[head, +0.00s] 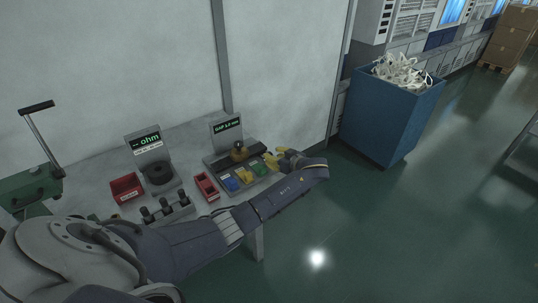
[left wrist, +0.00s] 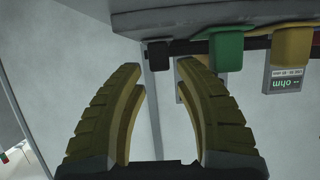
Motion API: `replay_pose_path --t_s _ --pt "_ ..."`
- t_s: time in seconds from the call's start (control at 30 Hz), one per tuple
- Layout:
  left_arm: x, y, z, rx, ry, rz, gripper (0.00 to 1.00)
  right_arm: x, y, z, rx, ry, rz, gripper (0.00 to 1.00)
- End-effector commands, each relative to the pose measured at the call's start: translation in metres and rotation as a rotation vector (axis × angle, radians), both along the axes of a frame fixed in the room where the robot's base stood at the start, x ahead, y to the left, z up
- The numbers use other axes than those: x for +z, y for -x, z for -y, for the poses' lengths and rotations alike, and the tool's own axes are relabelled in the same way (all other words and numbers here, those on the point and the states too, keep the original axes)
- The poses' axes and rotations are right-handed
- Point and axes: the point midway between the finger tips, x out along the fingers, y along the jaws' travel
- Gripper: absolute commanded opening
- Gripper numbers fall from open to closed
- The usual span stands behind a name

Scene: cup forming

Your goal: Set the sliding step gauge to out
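A gauge station with a small display reading what looks like "GAP 4.0 mm" (head: 227,126) stands on the bench. My left gripper (head: 273,156) is at the right end of this row. In the left wrist view its fingers (left wrist: 160,72) are apart with nothing between them; a green block (left wrist: 226,48) and a black block (left wrist: 158,54) show beyond. My right gripper is not visible.
A second display reading "-- ohm" (head: 148,141) stands left of the gauge, with red bins (head: 126,187) (head: 206,187) and dark upright knobs (head: 166,206) nearby. A green lever press (head: 29,186) is at far left.

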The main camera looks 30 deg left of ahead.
Motion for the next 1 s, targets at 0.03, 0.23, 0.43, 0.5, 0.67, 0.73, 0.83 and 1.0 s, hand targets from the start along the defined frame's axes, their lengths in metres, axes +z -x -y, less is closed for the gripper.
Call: replay_pose_path --t_s 0.03,0.23,0.43,0.5,0.67,0.73,0.83,1.0 --pt "-0.001 -0.002 -0.008 0.002 -0.002 0.000 0.33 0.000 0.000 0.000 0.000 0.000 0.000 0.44" --pt "-0.010 -0.010 -0.024 0.000 -0.002 0.001 0.33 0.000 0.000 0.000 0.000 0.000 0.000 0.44" --pt "-0.014 -0.012 -0.032 0.001 0.001 -0.001 0.33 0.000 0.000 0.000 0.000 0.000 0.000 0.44" --pt "-0.015 -0.012 -0.033 0.001 0.001 -0.001 0.33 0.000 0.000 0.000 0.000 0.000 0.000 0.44" --pt "-0.015 -0.012 -0.033 0.001 0.001 -0.001 0.33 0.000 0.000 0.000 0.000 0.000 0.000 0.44" --pt "-0.015 -0.013 -0.033 0.001 0.001 0.000 0.33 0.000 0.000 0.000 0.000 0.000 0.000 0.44" --pt "-0.015 -0.012 -0.033 0.000 0.001 0.000 0.31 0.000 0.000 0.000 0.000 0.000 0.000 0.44" --pt "-0.015 -0.013 -0.033 0.000 0.001 0.000 0.11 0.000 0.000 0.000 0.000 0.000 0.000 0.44"
